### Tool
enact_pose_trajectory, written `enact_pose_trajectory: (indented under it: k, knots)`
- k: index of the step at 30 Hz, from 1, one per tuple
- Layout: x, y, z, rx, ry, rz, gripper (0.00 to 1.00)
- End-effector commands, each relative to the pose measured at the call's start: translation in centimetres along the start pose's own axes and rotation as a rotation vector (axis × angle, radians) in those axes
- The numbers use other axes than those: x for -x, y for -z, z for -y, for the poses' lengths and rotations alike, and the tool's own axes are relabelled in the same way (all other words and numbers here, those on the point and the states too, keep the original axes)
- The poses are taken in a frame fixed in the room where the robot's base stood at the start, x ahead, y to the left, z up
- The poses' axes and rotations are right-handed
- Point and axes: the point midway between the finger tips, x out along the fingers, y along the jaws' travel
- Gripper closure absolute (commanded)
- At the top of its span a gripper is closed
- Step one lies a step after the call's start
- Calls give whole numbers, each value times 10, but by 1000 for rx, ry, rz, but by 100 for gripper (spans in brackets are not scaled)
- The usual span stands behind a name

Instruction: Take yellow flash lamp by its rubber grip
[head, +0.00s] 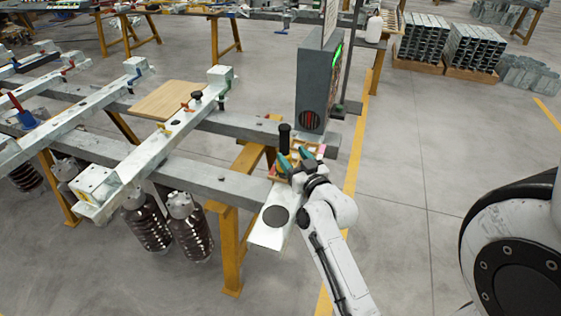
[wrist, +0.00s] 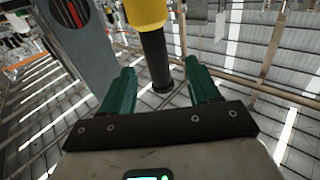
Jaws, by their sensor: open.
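The yellow flash lamp shows in the wrist view with its yellow body (wrist: 145,12) at the top edge and its black rubber grip (wrist: 157,58) in line with the gap between my fingers. In the head view the black grip (head: 285,136) stands upright just beyond my fingertips; the yellow body is mostly hidden there by my gripper. My gripper (head: 294,157) is open, with green fingers on either side of the grip in the wrist view (wrist: 159,72). No contact shows, and I cannot tell how deep the grip sits between the fingers.
A grey cabinet (head: 313,92) with a red-lit round grille stands just behind the lamp. An orange-edged tray (head: 316,148) lies close to my gripper. A white plate with a dark disc (head: 276,215) is in front. Grey beams on yellow trestles (head: 229,250) fill the left; floor at right is open.

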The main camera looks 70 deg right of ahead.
Motion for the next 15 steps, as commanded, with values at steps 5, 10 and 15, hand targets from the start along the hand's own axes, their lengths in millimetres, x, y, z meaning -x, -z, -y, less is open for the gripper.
enact_pose_trajectory:
  k: [5,10,15]
  knots:
    - [-15,0,0,0,0,1,39]
    - [-30,1,-3,-1,-1,0,39]
    - [-55,0,-4,0,0,2,39]
